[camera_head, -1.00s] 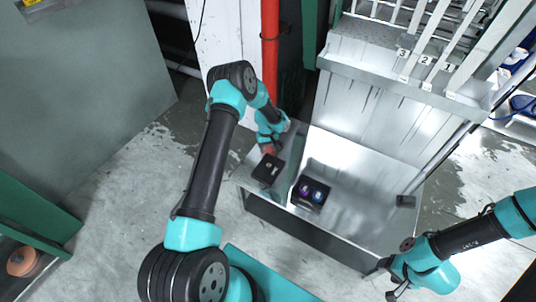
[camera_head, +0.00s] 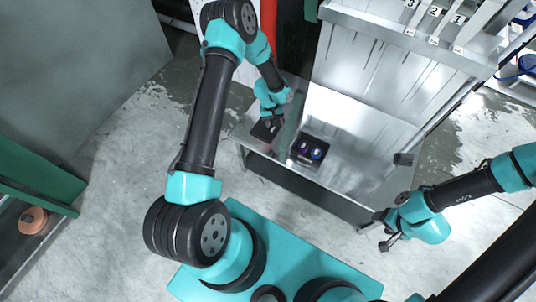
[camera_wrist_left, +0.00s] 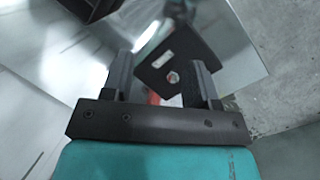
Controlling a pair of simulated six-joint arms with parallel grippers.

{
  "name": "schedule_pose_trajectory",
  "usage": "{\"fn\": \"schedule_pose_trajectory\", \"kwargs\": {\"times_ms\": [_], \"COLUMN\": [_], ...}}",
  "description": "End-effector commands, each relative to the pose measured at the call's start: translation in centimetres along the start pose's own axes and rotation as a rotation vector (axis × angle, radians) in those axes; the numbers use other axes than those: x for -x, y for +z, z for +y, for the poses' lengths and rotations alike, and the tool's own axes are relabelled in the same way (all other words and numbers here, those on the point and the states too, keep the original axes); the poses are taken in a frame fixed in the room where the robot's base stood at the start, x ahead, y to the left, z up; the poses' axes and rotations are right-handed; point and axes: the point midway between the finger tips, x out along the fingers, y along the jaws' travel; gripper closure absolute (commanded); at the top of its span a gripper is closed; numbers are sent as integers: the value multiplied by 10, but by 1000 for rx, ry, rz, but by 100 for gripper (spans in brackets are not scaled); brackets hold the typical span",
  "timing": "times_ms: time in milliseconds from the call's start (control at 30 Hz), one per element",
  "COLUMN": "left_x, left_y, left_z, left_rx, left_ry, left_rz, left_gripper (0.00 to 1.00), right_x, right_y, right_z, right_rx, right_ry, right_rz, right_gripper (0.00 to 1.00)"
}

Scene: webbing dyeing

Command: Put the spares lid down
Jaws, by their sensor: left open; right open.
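The spares lid (camera_wrist_left: 178,66), a flat dark plate with a small white label and a red-and-white mark, lies on the metal table at the left end. In the head view the lid (camera_head: 265,130) is partly covered by my left gripper (camera_head: 268,117). In the left wrist view the left gripper (camera_wrist_left: 161,80) is open, with the lid showing between and beyond its two fingers; I cannot tell whether they touch it. My right gripper (camera_head: 379,230) is open and empty, off the table's front right corner.
A dark open box (camera_head: 310,150) with purple and blue round items stands on the table right of the lid. A rack with numbered slats (camera_head: 436,25) rises behind. The table's middle (camera_head: 355,130) is bare.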

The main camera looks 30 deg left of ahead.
Motion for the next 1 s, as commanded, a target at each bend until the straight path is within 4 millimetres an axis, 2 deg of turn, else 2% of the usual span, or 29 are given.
{"fn": "schedule_pose_trajectory", "kwargs": {"times_ms": [33,167,300,400,500,600,667,1000], "left_x": [-1,-1,7,17,27,34,36,36], "left_y": [26,84,148,189,220,238,243,244], "left_z": [3,5,0,-9,-20,-26,-28,-29], "left_rx": [-43,-152,-259,-331,-386,-422,-433,-437], "left_ry": [25,85,124,135,134,129,127,126], "left_rz": [-9,-2,18,41,62,77,82,84], "left_gripper": [46,46,46,46,46,46,46,46], "right_x": [0,0,0,0,0,0,0,0], "right_y": [0,0,0,0,0,0,0,0], "right_z": [0,0,0,0,0,0,0,0], "right_rx": [0,0,0,0,0,0,0,0], "right_ry": [0,0,0,0,0,0,0,0], "right_rz": [0,0,0,0,0,0,0,0], "right_gripper": [43,43,43,43,43,43,43,43]}}
